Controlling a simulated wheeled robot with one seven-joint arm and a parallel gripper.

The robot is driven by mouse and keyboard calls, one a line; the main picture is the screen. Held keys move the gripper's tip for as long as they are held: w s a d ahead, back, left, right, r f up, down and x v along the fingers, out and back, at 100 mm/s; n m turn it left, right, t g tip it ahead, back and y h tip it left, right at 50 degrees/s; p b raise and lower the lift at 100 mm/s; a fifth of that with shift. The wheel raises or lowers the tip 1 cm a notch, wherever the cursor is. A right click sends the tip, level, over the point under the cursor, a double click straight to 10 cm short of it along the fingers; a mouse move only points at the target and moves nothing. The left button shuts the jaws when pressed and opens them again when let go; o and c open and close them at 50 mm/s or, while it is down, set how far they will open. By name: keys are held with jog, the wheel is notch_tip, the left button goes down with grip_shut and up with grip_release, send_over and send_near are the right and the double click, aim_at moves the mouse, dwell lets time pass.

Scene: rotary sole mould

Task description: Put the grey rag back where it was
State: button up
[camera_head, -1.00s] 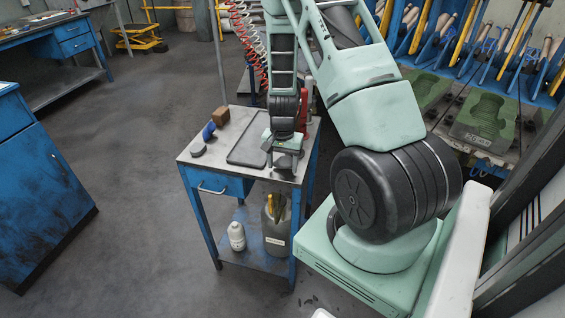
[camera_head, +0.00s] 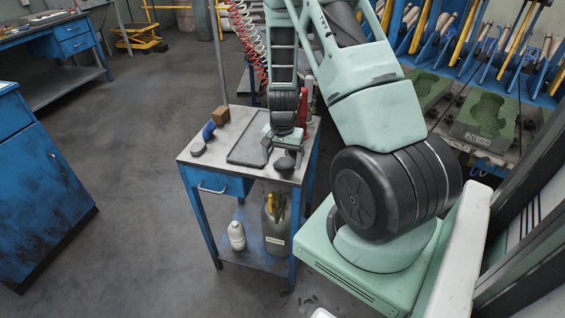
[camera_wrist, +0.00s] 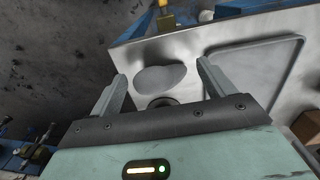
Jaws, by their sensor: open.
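The grey rag (camera_head: 285,163) lies as a flattened dark lump on the small metal-topped table, near its front right corner. In the wrist view the rag (camera_wrist: 160,79) shows as a smooth grey oval between the two finger lines, close to the table's edge. My gripper (camera_head: 283,142) is open and empty, behind the rag in the head view and apart from it. Its fingers (camera_wrist: 162,72) are spread wide in the wrist view. A dark round thing (camera_wrist: 163,102) shows partly behind the gripper body; I cannot tell what it is.
A blue-handled tool (camera_head: 208,131), a grey pad (camera_head: 198,149) and a brown block (camera_head: 221,116) lie at the table's left. A grey canister (camera_head: 275,240) and white bottle (camera_head: 237,236) stand on the lower shelf.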

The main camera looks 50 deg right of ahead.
aim_at(282, 160)
notch_tip(282, 160, up, 10)
jog(key=r, duration=0.1)
jog(key=a+r+n, duration=0.2)
jog(key=a+n, duration=0.1)
jog(key=a, duration=0.6)
jog(key=a+r+n+y, duration=0.15)
jog(key=a+n, duration=0.25)
jog(key=a, duration=0.4)
jog(key=a+r+n, duration=0.3)
jog(key=a, duration=0.6)
jog(key=s+a+r+n, duration=0.4)
jog(key=s+a+n, duration=0.7)
jog(key=s, duration=0.5)
jog(key=shift+s+a+r+h, duration=0.25)
jog(key=shift+a+h, duration=0.2)
jog(key=shift+a, duration=0.7)
